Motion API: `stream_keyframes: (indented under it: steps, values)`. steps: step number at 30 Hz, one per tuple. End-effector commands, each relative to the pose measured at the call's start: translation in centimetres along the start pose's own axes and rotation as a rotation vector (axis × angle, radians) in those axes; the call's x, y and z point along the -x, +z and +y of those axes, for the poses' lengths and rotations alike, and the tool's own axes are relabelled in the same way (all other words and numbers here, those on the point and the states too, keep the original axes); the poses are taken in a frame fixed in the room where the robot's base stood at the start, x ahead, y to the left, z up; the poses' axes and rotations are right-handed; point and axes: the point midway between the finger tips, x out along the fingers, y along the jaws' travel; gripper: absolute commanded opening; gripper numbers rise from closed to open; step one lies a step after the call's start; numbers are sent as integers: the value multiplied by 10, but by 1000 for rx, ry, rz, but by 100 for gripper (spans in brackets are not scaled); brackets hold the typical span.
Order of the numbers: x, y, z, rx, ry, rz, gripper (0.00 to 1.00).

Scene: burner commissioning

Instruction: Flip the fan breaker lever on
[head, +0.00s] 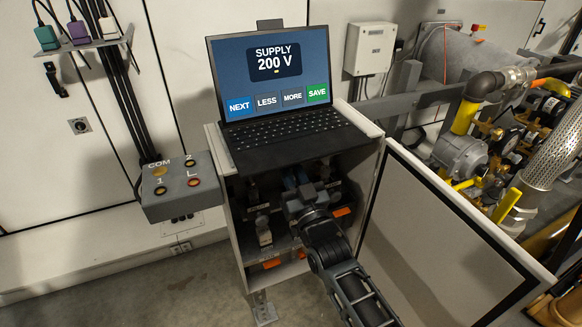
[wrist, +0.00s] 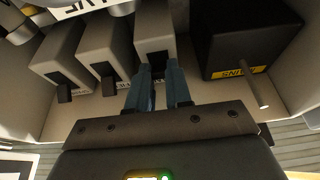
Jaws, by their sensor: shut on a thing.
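Three grey breakers stand in a row in the wrist view: a left one (wrist: 60,55), a middle one (wrist: 105,50) and a right one (wrist: 154,30). The left and middle ones show small black levers. My gripper (wrist: 160,76) has its blue fingers at the front of the right breaker, closed around its lever, which is mostly hidden between them. The labels near the breakers are hidden or unreadable, so I cannot tell which is the fan breaker. In the head view my gripper (head: 297,182) reaches into the open cabinet (head: 232,230) below the laptop.
A black box (wrist: 245,35) with a yellow MAINS label and a metal rod stands right of the breakers. The laptop (head: 270,80) sits on the cabinet. The open door (head: 430,240) bounds my arm on the right; a button box (head: 178,188) is at left.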

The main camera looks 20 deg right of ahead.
Motion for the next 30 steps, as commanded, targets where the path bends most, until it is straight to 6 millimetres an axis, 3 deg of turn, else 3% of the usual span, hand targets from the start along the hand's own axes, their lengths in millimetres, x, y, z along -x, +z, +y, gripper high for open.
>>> stream_keyframes:
  steps: [2, 18, 30]
  values:
    - [-2, -9, 0, 0, 0, -40, 0]
    - [-4, -16, 0, 0, 0, -296, 0]
    - [-2, -13, 0, -1, -1, -332, 0]
